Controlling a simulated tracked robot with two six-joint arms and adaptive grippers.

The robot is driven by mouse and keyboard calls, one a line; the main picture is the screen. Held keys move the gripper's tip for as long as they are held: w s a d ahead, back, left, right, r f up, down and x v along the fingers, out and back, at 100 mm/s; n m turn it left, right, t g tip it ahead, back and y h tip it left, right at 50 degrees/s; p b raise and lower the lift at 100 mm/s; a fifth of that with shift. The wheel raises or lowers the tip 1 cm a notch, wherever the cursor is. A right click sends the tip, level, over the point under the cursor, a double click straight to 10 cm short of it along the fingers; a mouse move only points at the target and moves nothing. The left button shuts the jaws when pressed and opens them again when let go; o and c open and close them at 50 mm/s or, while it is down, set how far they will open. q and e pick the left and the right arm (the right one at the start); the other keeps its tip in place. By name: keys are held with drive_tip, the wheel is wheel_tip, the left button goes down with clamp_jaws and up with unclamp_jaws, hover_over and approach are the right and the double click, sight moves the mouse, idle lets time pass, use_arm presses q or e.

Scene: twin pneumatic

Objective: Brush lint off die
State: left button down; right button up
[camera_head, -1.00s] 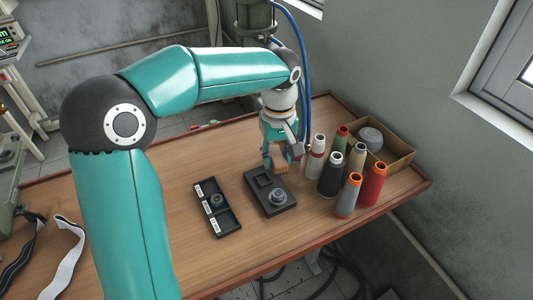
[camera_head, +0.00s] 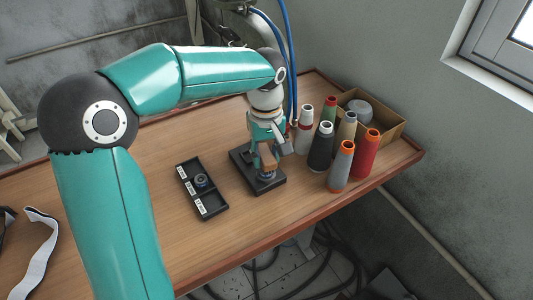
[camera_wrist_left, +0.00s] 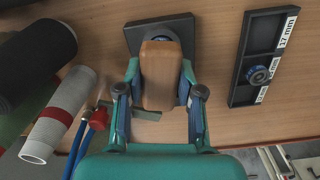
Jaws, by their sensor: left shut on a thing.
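My left gripper (camera_head: 258,146) is shut on a brown wooden brush (camera_head: 268,160). In the left wrist view the brush (camera_wrist_left: 160,78) sits between the two fingers and points at the black block (camera_wrist_left: 133,36). The block (camera_head: 240,155) lies on the table below the gripper. The round blue-grey die (camera_head: 267,176) is on the block's near end, right beneath the brush. The brush hides much of the die in the wrist view, and I cannot tell whether they touch. My right gripper is not in view.
A black labelled tray (camera_head: 187,184) with a round die (camera_head: 201,180) in its middle compartment lies left of the block. Several thread cones (camera_head: 321,147) stand close on the right, before a cardboard box (camera_head: 391,128). Blue hoses (camera_head: 289,50) hang behind the arm. The table front is clear.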

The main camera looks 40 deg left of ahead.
use_arm(q)
drive_tip(key=shift+s+d, duration=0.6)
drive_tip(key=shift+d, duration=0.05)
drive_tip(key=shift+s+d, duration=0.15)
drive_tip(key=shift+d, duration=0.15)
drive_tip(key=shift+d+f+b, duration=0.1)
drive_tip(key=shift+d+b, duration=0.05)
drive_tip(key=shift+b, duration=0.3)
drive_tip(key=shift+w+a+p, duration=0.25)
drive_tip(key=shift+w+a, duration=0.05)
drive_tip(key=shift+a, duration=0.25)
drive_tip(key=shift+w+a+p, duration=0.25)
drive_tip(key=shift+a, duration=0.3)
drive_tip(key=shift+w+a, duration=0.2)
drive_tip(key=shift+a, duration=0.4)
wheel_tip(320, 180, up, 4)
drive_tip(key=p, duration=0.3)
drive_tip(key=shift+r, duration=0.2)
drive_tip(key=shift+a+r+p, duration=0.1)
drive_tip(key=shift+r+p, duration=0.6)
drive_tip(key=shift+p, duration=0.1)
drive_tip(key=shift+r+p, duration=1)
drive_tip(key=shift+r, duration=0.25)
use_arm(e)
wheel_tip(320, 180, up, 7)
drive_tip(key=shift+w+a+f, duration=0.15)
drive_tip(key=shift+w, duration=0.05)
